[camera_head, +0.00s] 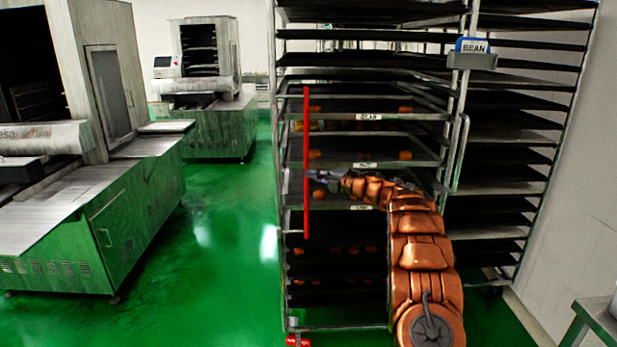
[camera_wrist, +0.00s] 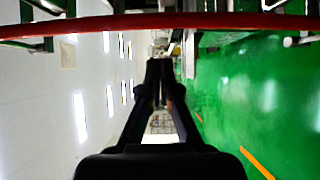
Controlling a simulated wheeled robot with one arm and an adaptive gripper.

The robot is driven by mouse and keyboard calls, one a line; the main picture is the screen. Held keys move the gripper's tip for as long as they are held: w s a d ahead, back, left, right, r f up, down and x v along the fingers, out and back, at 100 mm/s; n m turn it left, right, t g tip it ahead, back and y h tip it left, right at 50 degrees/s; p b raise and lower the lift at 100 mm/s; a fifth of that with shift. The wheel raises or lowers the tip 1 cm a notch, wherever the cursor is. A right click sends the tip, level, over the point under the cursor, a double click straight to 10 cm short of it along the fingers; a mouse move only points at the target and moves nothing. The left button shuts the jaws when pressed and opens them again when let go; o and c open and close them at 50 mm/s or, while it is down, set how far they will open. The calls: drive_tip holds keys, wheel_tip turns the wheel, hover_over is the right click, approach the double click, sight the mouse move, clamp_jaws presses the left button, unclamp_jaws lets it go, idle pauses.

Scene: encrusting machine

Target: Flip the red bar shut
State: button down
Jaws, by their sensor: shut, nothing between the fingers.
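The red bar (camera_head: 306,130) stands upright along the left side of the tray rack's front in the head view. In the wrist view the red bar (camera_wrist: 230,21) runs across the whole top of the picture, slightly curved. My gripper (camera_head: 318,176) reaches in from the right at the bar's mid-height, in front of a shelf. Its tips are close to the bar; I cannot tell if they touch it. In the wrist view my gripper (camera_wrist: 159,68) has its two dark fingers together with nothing between them. The bar lies beside the fingers, not between them.
The rack (camera_head: 365,137) holds several dark trays with small orange-brown pieces. Green-based machines (camera_head: 100,215) stand at left. The green floor (camera_head: 225,230) between machines and rack is clear.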

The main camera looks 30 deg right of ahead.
drive_tip(key=s+d, duration=0.3)
drive_tip(key=d, duration=0.3)
drive_tip(key=shift+d, duration=0.4)
idle(0.4)
